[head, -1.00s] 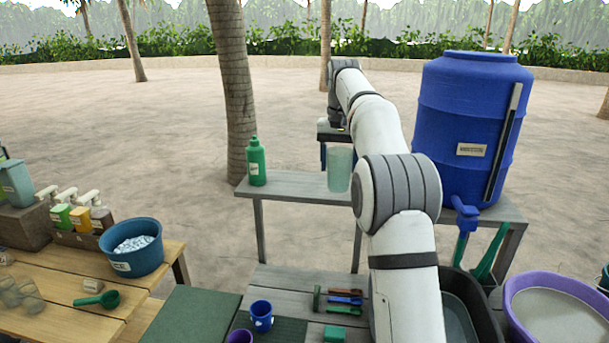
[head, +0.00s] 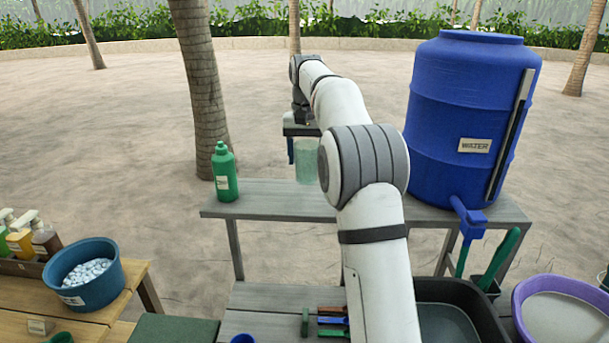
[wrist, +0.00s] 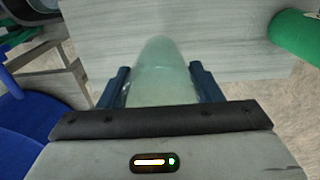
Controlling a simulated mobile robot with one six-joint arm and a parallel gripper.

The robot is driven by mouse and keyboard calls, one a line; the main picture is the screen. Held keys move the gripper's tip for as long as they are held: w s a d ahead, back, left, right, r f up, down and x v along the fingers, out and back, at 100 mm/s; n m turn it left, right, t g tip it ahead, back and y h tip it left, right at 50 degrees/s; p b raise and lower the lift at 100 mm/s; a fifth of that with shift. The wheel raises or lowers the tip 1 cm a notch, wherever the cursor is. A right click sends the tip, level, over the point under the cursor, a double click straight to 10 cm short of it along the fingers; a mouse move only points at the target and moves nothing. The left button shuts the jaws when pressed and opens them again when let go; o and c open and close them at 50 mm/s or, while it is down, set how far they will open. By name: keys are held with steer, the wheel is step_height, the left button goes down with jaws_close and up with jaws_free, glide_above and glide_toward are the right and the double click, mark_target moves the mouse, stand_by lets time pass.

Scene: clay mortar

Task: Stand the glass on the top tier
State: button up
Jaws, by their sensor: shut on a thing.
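A pale, see-through greenish glass (head: 307,162) is held upright in my gripper (head: 304,147). In the wrist view the glass (wrist: 160,78) sits between the two dark blue fingers of my gripper (wrist: 159,72), which are shut on it. The top tier (head: 268,198) is a grey plank shelf. In the head view the glass's lower end overlaps the tier's back edge; whether it touches the tier I cannot tell. Grey planks of the tier (wrist: 235,58) also show beyond the glass in the wrist view. My arm hides part of the glass's right side and the tier.
A green bottle (head: 224,175) stands on the tier to the left of the glass. A big blue water barrel (head: 468,115) with a tap stands at its right. The tier between bottle and glass is clear. A lower grey shelf (head: 270,297) holds brushes.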

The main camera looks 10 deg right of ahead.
mark_target(307, 172)
steer(key=shift+f, duration=2.45)
steer(key=shift+f, duration=0.1)
steer(key=o, duration=1.1)
step_height(307, 172, up, 12)
steer(key=p, duration=0.1)
steer(key=shift+s+r, duration=0.15)
steer(key=shift+r, duration=0.05)
